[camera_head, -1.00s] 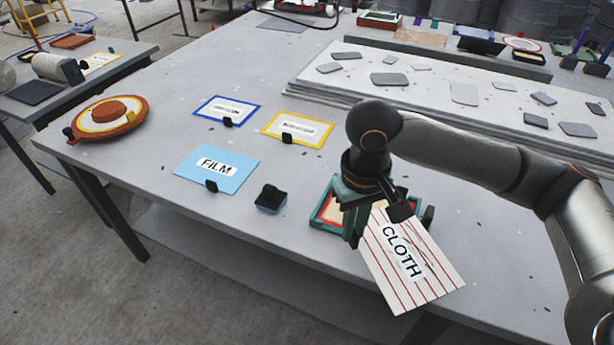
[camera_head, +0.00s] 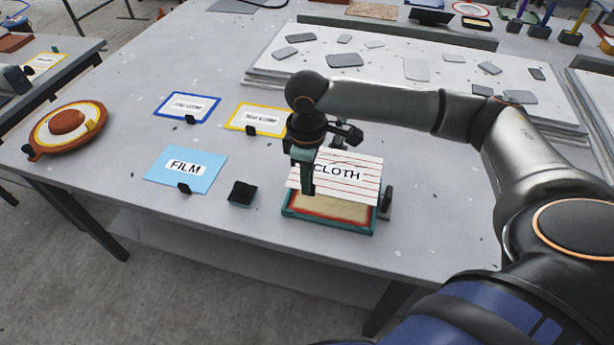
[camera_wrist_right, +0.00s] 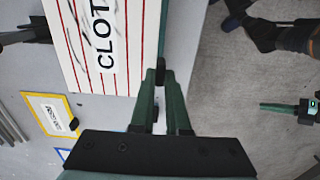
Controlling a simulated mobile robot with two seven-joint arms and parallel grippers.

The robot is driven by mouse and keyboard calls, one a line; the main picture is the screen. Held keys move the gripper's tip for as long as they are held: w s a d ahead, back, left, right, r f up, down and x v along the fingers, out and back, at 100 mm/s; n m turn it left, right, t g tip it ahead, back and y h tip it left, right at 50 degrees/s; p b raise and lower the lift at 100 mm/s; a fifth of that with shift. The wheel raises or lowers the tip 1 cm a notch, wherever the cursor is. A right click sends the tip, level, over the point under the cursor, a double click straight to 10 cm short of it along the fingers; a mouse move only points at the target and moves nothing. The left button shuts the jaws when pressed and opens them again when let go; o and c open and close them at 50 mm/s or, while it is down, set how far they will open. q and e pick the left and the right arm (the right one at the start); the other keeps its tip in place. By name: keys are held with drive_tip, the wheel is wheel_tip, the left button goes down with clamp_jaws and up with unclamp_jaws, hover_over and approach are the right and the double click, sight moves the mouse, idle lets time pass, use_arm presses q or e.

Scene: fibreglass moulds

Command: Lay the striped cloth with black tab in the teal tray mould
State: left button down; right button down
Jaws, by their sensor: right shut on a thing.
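The striped cloth (camera_head: 345,172), white with red stripes and a CLOTH label, is held at its left edge by my right gripper (camera_head: 306,188). It looks roughly level over the back of the teal tray mould (camera_head: 328,228). I cannot tell the gap below it. In the right wrist view the cloth (camera_wrist_right: 95,45) reaches away from the fingers. A green finger at that view's right edge looks like my left gripper (camera_wrist_right: 275,107); its opening is unclear.
Left of the tray lie a black block (camera_head: 241,193), a blue FILM sheet (camera_head: 185,168), a blue-bordered card (camera_head: 187,106) and a yellow-bordered card (camera_head: 257,117). A round orange mould (camera_head: 66,127) is at far left. A raised board (camera_head: 400,75) with grey pieces lies behind.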

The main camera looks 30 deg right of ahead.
drive_tip(key=shift+r+p, duration=0.2)
drive_tip(key=shift+p, duration=0.45)
drive_tip(key=shift+f+b, duration=0.55)
drive_tip(key=shift+f, duration=3)
drive_tip(key=shift+p, duration=0.5)
drive_tip(key=shift+a+f, duration=0.1)
drive_tip(key=shift+f, duration=0.3)
drive_tip(key=shift+f, duration=0.1)
